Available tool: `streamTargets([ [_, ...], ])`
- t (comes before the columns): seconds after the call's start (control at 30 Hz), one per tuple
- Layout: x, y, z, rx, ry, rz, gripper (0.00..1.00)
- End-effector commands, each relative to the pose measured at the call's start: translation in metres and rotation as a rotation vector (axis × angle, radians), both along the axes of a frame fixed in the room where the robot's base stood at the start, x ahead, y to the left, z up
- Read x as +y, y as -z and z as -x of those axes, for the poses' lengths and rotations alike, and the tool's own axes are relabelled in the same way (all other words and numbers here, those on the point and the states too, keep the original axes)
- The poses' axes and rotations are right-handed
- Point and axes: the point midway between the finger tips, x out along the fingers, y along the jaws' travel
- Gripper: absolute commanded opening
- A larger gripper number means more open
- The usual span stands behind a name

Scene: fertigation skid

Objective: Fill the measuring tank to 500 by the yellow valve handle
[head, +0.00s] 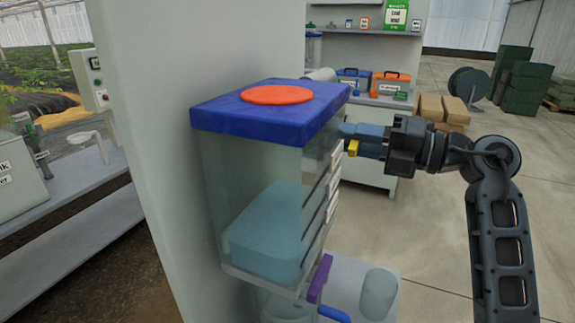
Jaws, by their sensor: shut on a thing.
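The measuring tank (215,165) is a clear box with a blue lid and an orange cap. Light blue liquid (265,235) fills its lower part. White scale plates (334,188) on its right side are seen nearly edge-on, so no numbers can be read. My gripper (350,138) is at the tank's upper right, just below the lid's level. It is shut on the yellow valve handle (353,148), of which only a small yellow piece shows at the fingertips. The rest of the valve is hidden.
A purple handle (319,279) and a blue pipe (334,314) are below the tank. A clear container (378,292) stands on a pale shelf at lower right. A grey-white panel (150,90) backs the tank. Boxes (443,108) and open floor lie behind my arm.

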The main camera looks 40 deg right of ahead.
Motion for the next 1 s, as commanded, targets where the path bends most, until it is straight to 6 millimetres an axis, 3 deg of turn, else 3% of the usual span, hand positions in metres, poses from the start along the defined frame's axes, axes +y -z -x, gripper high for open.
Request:
streamTargets([
  [0.53,0.0002,-0.0040,0.0000,0.177,0.000,-0.299,0.00],
  [0.9,-0.0005,0.0022,-0.0001,0.199,0.002,-0.340,0.00],
  [0.93,-0.0005,0.0022,-0.0001,0.199,0.002,-0.339,0.28],
  [1.0,-0.0004,0.0019,0.0000,0.199,0.002,-0.339,0.34],
])
